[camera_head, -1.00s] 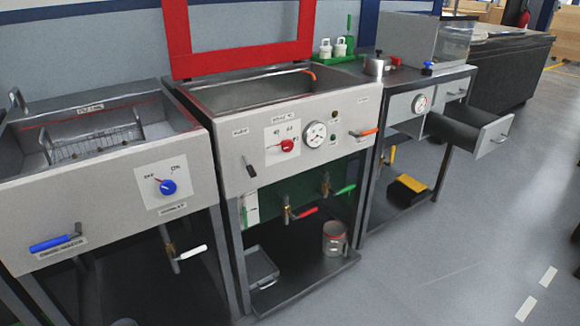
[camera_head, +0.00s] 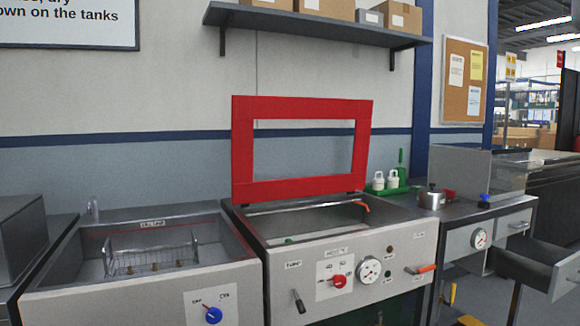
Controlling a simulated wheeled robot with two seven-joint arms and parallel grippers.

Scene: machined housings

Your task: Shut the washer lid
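The washer lid is a red rectangular frame with an open or clear middle (camera_head: 303,188). It stands raised, leaning slightly back, at the rear edge of the middle tank unit, the washer (camera_head: 330,249). The washer's basin is uncovered, and its grey front carries a red knob, a round gauge and an orange-tipped lever on the right. A small orange piece (camera_head: 361,205) shows at the basin's rear right. Neither of my grippers is in view.
A tank with a wire basket (camera_head: 152,262) stands left of the washer. A bench with a pot (camera_head: 431,199), white bottles on a green stand (camera_head: 386,181) and an open drawer (camera_head: 549,262) is at the right. A shelf with boxes (camera_head: 318,27) hangs above the lid.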

